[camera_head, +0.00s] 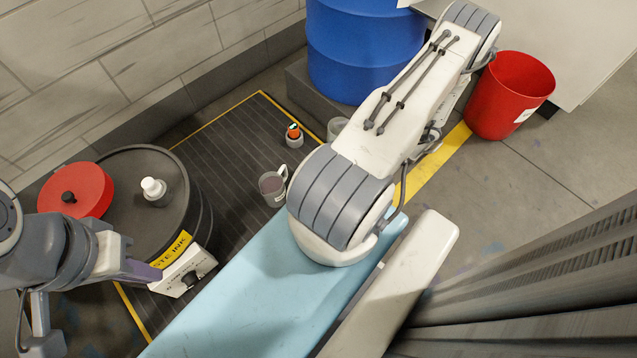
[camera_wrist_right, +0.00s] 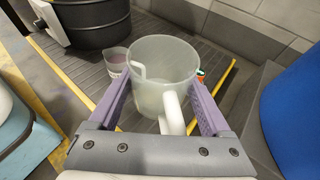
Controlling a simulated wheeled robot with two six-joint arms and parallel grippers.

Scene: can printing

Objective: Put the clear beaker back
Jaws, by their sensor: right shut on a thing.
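The clear beaker (camera_wrist_right: 163,75) is upright and empty-looking in the right wrist view, its white handle toward me. My right gripper (camera_wrist_right: 160,110) has its purple fingers on both sides of it and is shut on it. In the head view the clear beaker (camera_head: 337,128) shows at the right of the dark mat, partly covered by my right arm, which hides the right gripper. My left gripper (camera_head: 148,274) is at the lower left, beside a white box (camera_head: 185,271) on the drum's front; its jaw opening is not clear.
A second beaker with dull purple liquid (camera_head: 271,189) and an orange-topped bottle (camera_head: 294,136) stand on the ribbed mat (camera_head: 235,150). A black drum (camera_head: 150,190) with a red lid (camera_head: 76,190) is left. A blue drum (camera_head: 365,50) and red bucket (camera_head: 508,95) stand behind and right.

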